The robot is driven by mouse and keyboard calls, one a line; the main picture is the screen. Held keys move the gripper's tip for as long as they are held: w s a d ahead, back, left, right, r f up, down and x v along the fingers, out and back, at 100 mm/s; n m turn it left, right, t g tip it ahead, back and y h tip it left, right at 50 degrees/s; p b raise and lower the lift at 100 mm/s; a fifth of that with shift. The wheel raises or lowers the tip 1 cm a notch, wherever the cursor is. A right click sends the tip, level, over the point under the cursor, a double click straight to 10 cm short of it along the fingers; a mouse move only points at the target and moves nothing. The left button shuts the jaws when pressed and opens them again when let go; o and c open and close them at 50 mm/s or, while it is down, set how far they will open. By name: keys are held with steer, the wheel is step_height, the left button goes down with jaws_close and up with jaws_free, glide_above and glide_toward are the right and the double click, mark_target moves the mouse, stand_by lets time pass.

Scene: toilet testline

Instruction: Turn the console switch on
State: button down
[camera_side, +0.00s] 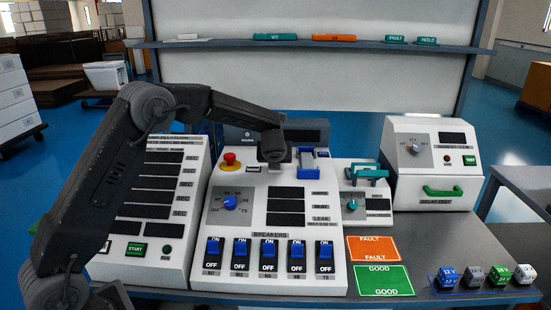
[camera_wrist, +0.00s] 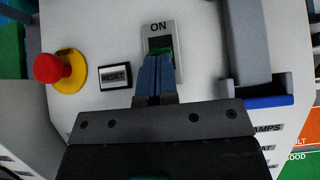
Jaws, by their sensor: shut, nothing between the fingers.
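The console (camera_side: 335,255) is a white sloped box in the middle of the bench in the side view. Its switch (camera_wrist: 165,51) shows in the wrist view as a dark opening with a green part, on a grey plate marked ON. My gripper (camera_wrist: 154,62) is shut and empty, its blue-grey fingertips overlapping the lower left of the switch. I cannot tell whether they touch it. In the side view my gripper (camera_side: 272,158) is low over the console's upper part and hides the switch. The lower part of the switch is hidden by the fingers in the wrist view.
A red emergency button (camera_wrist: 47,68) and a RESET button (camera_wrist: 115,76) lie left of the fingers. A grey and blue raised fixture (camera_side: 308,163) stands close to their right. Several blue breakers (camera_side: 269,248) line the console's front. A shelf (camera_side: 220,43) runs behind.

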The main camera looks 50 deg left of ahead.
steer(key=shift+w+a+r+g+h, duration=0.25)
steer(key=shift+g+h, duration=0.35)
stand_by(1.4)
steer(key=shift+w+a+r, duration=0.25)
steer(key=shift+w+a, duration=0.15)
stand_by(0.9)
steer(key=shift+r, duration=0.15)
steer(key=shift+r, duration=0.65)
step_height(320, 180, up, 10)
steer(key=s+d, duration=0.2)
steer(key=shift+f, duration=0.2)
stand_by(0.3)
